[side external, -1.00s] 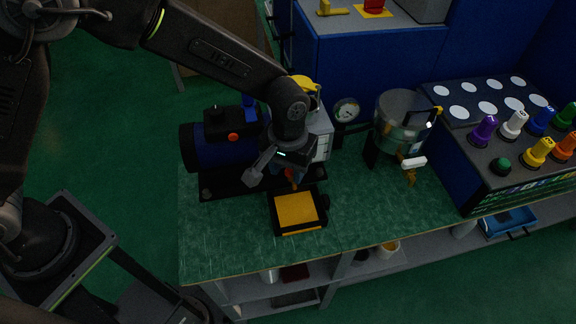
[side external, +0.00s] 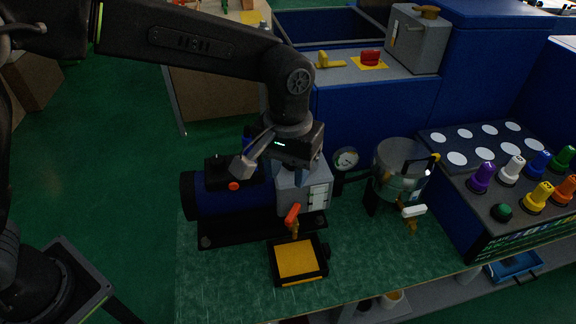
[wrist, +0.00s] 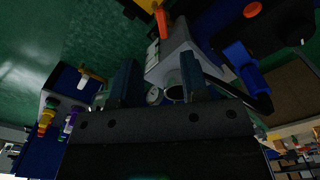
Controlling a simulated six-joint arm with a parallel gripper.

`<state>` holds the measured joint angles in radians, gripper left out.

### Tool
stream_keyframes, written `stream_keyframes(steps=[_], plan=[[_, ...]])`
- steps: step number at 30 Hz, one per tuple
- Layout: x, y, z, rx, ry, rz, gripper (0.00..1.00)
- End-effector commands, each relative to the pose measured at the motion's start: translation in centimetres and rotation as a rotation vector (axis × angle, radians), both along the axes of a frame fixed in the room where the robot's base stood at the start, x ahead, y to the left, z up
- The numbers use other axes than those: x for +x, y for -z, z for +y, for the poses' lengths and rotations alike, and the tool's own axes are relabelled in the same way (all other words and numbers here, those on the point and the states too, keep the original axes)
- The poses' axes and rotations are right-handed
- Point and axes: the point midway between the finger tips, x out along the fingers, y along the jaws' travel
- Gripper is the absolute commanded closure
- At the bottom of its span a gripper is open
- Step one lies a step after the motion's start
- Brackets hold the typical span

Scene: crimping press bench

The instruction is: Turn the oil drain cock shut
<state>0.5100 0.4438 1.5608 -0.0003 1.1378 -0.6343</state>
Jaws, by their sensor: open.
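A cock with a red-orange lever (side external: 292,215) and a brass body stands low at the front of the blue machine, just above a black tray (side external: 323,262) with a yellow inside. The lever stands steeply, tilted a little. It also shows at the top of the wrist view (wrist: 162,22). A second brass cock with a white lever (side external: 413,211) sits under the clear vessel; its lever lies roughly level. My gripper (side external: 285,178) is above and behind the red lever, beside the grey housing, apart from the lever. The wrist view shows two separated fingers (wrist: 158,82) with nothing gripped between them.
The blue cylinder (side external: 225,192) and grey housing (side external: 312,196) stand close to my gripper. A gauge (side external: 345,159) and a clear vessel (side external: 398,172) stand to the right. A panel of coloured knobs (side external: 510,172) is farther right. The green bench top (side external: 375,255) is clear at front.

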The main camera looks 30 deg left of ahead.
Motion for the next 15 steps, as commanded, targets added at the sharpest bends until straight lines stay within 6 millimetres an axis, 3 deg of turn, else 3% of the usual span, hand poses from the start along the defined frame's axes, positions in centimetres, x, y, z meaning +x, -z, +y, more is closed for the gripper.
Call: stream_keyframes(steps=[8,13,15], plan=[[0.0,-0.2,0.0,0.0,0.0,0.0,0.58],[1.2,-0.2,0.2,-0.001,-0.001,-0.001,0.73],[1.6,-0.2,0.2,0.0,0.0,0.0,0.73]])
